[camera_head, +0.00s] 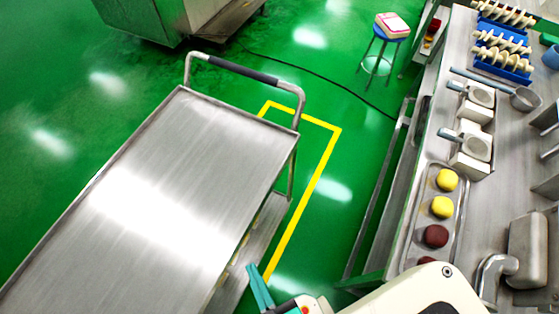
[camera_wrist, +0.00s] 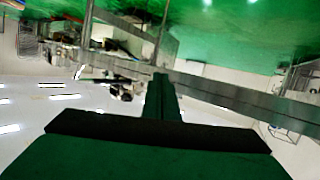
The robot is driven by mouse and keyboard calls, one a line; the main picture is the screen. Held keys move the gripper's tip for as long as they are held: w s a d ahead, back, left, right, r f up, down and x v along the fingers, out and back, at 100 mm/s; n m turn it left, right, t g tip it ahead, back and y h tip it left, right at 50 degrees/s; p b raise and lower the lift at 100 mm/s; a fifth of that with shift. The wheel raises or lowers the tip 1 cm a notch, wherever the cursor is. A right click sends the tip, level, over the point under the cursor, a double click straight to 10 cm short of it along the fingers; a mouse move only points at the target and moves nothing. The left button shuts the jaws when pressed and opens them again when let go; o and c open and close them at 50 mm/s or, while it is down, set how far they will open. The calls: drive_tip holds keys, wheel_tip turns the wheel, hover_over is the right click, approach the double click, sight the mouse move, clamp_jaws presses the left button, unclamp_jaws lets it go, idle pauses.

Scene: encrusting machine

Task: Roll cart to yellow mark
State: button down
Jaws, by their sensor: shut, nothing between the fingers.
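The steel cart (camera_head: 190,135) has a flat, empty top, a lower shelf and a raised handle (camera_head: 243,71) with a dark grip at its far end. The yellow mark (camera_head: 316,183) is an outline on the green floor. Its far and right sides show beyond and right of the cart; the rest is hidden by the cart. My gripper (camera_head: 260,287) has teal fingers and is low in the head view, at the cart's right side. Its fingers are together and empty. Whether they touch the cart, I cannot tell. In the wrist view the shut fingers (camera_wrist: 160,97) point toward a metal rail.
A steel worktable (camera_head: 480,135) along the right holds a tray (camera_head: 459,205) with yellow and dark red pieces, and machine parts. A blue stool (camera_head: 383,45) and a dark cable (camera_head: 330,88) are beyond the mark. A large steel machine (camera_head: 165,18) stands at the back left. Floor left of the cart is clear.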

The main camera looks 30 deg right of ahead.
drive_tip(key=w+a+f+n+g+h, duration=0.15)
drive_tip(key=f+n, duration=0.25)
drive_tip(key=f, duration=0.5)
drive_tip(key=w+f+n+g+y, duration=0.1)
drive_tip(key=w+f+n+g, duration=0.15)
drive_tip(key=f, duration=0.55)
drive_tip(key=n+g+h, duration=0.3)
drive_tip(key=n+h, duration=1.3)
approach(291, 165)
drive_tip(key=x, duration=0.6)
drive_tip(key=shift+w+d, duration=0.15)
drive_tip(key=shift+d, duration=0.05)
drive_tip(key=shift+w+d, duration=0.1)
